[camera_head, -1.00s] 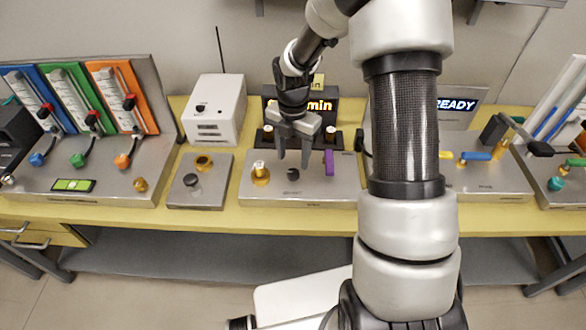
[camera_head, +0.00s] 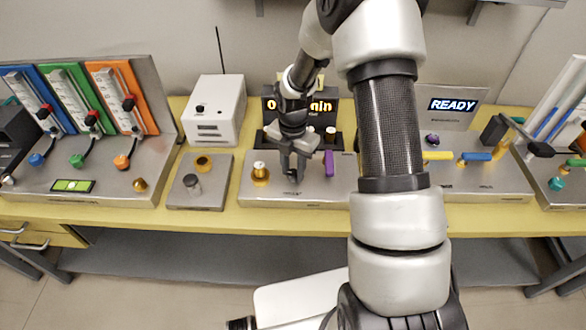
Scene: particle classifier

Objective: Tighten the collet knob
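A small dark knob (camera_head: 292,178) sits low on the grey metal panel (camera_head: 325,191) in the middle of the bench. No readable label shows which part is the collet knob; this dark knob and a gold fitting are both on the panel. My gripper (camera_head: 292,175) points down at the dark knob, its fingertips overlapping it in the picture. The fingers look close together around it, and most of the knob is hidden. Whether they touch it is too small to tell. The gold fitting (camera_head: 260,173) with a pale top stands to the left, apart from my gripper.
A purple lever (camera_head: 329,163) stands just right of my gripper. A dark display with orange digits (camera_head: 325,106) is behind. A white box (camera_head: 215,108) and a small plate with knobs (camera_head: 201,206) are to the left. A READY screen (camera_head: 453,105) is to the right.

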